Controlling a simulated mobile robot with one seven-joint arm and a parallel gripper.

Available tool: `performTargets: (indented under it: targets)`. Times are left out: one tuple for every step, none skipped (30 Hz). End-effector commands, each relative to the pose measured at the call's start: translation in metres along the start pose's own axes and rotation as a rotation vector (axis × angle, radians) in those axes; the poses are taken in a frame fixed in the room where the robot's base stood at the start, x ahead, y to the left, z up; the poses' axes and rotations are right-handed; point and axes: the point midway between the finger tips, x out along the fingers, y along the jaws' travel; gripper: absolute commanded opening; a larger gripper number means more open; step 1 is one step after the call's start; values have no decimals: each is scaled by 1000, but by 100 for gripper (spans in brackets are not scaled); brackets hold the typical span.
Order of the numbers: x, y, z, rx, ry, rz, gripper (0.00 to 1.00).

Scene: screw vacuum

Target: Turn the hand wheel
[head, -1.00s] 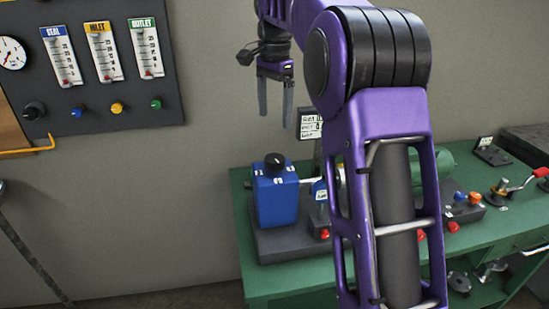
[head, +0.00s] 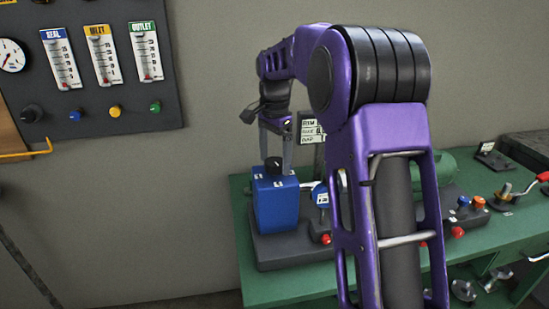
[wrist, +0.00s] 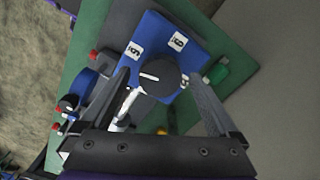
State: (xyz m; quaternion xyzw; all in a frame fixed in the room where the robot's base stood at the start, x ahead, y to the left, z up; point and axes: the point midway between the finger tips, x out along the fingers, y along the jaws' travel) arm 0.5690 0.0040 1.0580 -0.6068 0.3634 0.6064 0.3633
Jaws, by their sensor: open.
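A blue box (head: 275,200) stands on a dark base on the green bench, with a round black knob (head: 273,164) on top, which I take for the hand wheel. In the wrist view the knob (wrist: 158,75) has a white pointer line, and white numbered labels lie around it on the box (wrist: 165,38). My gripper (head: 276,155) points down over the box, fingers apart. In the wrist view my gripper (wrist: 159,85) is open with one finger on each side of the knob and gaps visible. Whether the fingertips are level with the knob is unclear.
A blue round valve part (head: 320,195) and a pipe stand close right of the box. A small sign (head: 309,127) stands behind. A red-handled lever (head: 525,184) is at the bench's right. The gauge panel (head: 90,70) hangs on the left wall. My arm hides the bench's middle.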

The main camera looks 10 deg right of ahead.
Motion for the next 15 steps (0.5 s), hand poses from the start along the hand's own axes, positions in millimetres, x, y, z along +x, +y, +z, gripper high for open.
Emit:
performTargets:
  targets:
    - [0, 0, 0, 0, 0, 0, 90]
    - [0, 0, 0, 0, 0, 0, 84]
    - [0, 0, 0, 0, 0, 0, 77]
    - [0, 0, 0, 0, 0, 0, 72]
    - [0, 0, 0, 0, 0, 0, 66]
    - [0, 0, 0, 0, 0, 0, 59]
    - [0, 0, 0, 0, 0, 0, 54]
    - [0, 0, 0, 0, 0, 0, 48]
    - [0, 0, 0, 0, 0, 0, 41]
    - [0, 0, 0, 0, 0, 0, 36]
    - [0, 0, 0, 0, 0, 0, 30]
    - [0, 0, 0, 0, 0, 0, 23]
    - [0, 0, 0, 0, 0, 0, 18]
    - [0, 0, 0, 0, 0, 0, 12]
    - [0, 0, 0, 0, 0, 0, 10]
